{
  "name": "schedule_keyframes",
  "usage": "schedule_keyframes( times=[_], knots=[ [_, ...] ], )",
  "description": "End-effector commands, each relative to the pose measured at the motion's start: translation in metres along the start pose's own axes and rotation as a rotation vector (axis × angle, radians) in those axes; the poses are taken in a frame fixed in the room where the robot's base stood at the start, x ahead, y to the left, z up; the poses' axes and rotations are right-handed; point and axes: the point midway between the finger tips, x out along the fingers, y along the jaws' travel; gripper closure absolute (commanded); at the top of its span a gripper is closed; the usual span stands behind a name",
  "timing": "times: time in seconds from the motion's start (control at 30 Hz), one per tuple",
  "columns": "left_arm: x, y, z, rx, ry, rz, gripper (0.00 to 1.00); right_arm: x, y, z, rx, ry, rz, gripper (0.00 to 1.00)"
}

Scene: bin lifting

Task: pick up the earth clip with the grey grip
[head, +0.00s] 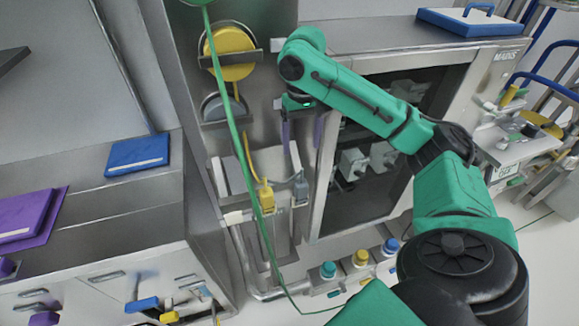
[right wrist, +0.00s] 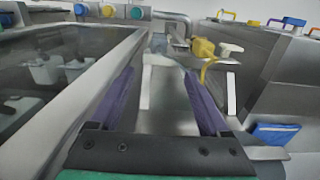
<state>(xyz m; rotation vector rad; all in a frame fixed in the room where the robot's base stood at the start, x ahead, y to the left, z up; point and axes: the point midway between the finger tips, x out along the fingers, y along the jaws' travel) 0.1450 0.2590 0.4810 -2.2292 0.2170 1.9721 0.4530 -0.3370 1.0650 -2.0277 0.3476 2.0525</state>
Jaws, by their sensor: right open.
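The clip with the grey grip (head: 300,188) hangs on the steel column at the right side of a small holder, beside the yellow-grip clip (head: 266,195). In the right wrist view a pale grip (right wrist: 230,49), probably the grey one, shows next to the yellow grip (right wrist: 203,47), beyond the fingers. My right gripper (head: 302,135) has two purple fingers spread apart with nothing between them. It is above the grey clip in the head view and apart from it. My left gripper is not in view.
A yellow reel (head: 231,54) and a grey reel (head: 220,106) are mounted on the column. A green cable (head: 238,140) hangs down past the yellow clip. The cabinet with a dark opening (head: 375,185) is to the right. Coloured knobs (head: 360,259) sit low down.

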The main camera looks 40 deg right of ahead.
Motion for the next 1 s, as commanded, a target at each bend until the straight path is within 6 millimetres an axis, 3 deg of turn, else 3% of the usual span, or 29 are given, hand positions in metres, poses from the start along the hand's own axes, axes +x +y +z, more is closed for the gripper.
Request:
schedule_keyframes(
  times=[0.2,0.3,0.43,0.6,0.7,0.9,0.97,1.0],
  knots=[
    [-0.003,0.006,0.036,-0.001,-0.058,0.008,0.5,0.054,0.001,0.001,0.001,-0.006,0.004,0.2],
    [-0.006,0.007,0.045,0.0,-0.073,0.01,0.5,0.075,0.001,0.0,0.0,-0.004,0.003,0.2],
    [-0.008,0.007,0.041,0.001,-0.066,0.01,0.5,0.09,0.0,-0.001,0.0,-0.003,0.001,0.2],
    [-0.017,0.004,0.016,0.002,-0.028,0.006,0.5,0.122,-0.001,-0.005,0.0,-0.004,0.002,0.2],
    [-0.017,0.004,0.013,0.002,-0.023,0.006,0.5,0.136,-0.001,-0.005,-0.001,-0.001,0.0,0.2],
    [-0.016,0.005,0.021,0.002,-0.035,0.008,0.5,0.139,-0.001,-0.005,-0.001,0.0,0.0,0.2],
    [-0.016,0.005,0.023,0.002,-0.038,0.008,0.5,0.139,-0.001,-0.005,-0.001,0.0,0.0,0.39],
    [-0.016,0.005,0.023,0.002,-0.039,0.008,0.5,0.139,-0.001,-0.005,-0.001,0.0,0.0,0.54]
  ],
)
